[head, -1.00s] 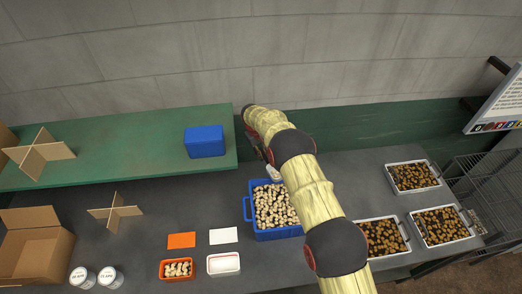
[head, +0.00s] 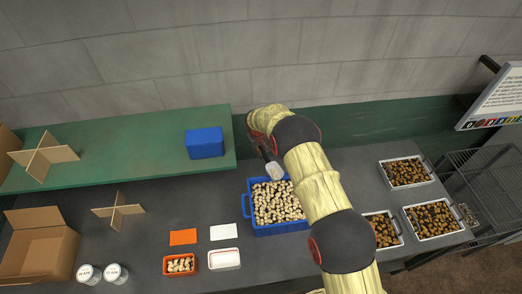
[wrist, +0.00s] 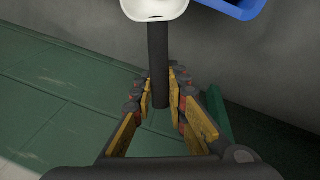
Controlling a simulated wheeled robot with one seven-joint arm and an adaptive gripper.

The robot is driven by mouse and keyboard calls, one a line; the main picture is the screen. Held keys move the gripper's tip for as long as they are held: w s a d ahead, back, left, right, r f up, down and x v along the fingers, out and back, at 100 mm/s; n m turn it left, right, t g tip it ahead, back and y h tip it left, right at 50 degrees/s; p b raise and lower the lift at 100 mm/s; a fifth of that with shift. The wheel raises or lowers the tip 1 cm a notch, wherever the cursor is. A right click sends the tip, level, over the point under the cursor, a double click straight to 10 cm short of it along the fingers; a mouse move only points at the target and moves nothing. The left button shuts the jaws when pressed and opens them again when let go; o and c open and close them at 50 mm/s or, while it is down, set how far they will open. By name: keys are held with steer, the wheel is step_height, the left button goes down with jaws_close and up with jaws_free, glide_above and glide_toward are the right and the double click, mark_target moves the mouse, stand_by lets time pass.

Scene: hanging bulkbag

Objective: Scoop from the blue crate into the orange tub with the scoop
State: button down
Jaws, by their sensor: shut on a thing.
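My gripper (wrist: 160,84) is shut on the dark upright handle of the scoop (wrist: 157,50). The scoop's pale bowl shows at the top of the wrist view; whether it holds anything is unclear. In the head view the scoop (head: 274,170) is above the back edge of the blue crate (head: 282,229), apart from the pieces inside. The crate is full of pale, peanut-like pieces; my arm hides its right part. A corner of the crate also shows in the wrist view (wrist: 236,9). The orange tub (head: 179,274) stands at the front left and holds several pale pieces.
A white tub (head: 224,267) is right of the orange one, with orange (head: 183,237) and white (head: 223,232) cards behind. A blue box (head: 205,143) sits on the green shelf (head: 110,145). Trays of brown pieces (head: 407,185) stand right. Cardboard dividers (head: 118,211) are left.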

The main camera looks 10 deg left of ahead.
mark_target(264, 153)
steer(key=shift+s+d+r+t+y+p, duration=0.3)
steer(key=shift+s+r+t+p, duration=0.1)
steer(key=shift+r+p, duration=0.35)
steer(key=shift+s+d+r+t+y+p, duration=0.35)
steer(key=shift+r+p, duration=0.25)
steer(key=shift+p, duration=0.2)
steer(key=shift+s+d+r+t+y, duration=0.25)
steer(key=shift+s+r+t, duration=0.15)
steer(key=shift+r, duration=0.1)
steer(key=shift+b, duration=0.6)
steer(key=shift+s+d+r+b, duration=0.1)
steer(key=shift+s+r+b, duration=0.1)
steer(key=shift+b, duration=0.15)
steer(key=shift+s+d+r+t+y+b, duration=0.1)
steer(key=shift+r+t+y+b, duration=0.2)
steer(key=shift+b, duration=0.25)
steer(key=shift+s+d+r+m+t+y+b, duration=0.15)
steer(key=shift+s+d+r+t+y+b, duration=0.3)
steer(key=shift+b, duration=1.8)
steer(key=shift+s+d+r+m+t+y+b, duration=0.1)
steer(key=shift+s+d+r+t+y+b, duration=0.4)
steer(key=shift+b, duration=1.75)
steer(key=shift+s+r+m+t+y+b, duration=0.2)
steer(key=shift+r+t+b, duration=0.5)
steer(key=shift+b, duration=1.55)
steer(key=shift+s+d+r+t+y+b, duration=0.65)
steer(key=shift+s+b, duration=0.3)
steer(key=shift+b, duration=1.9)
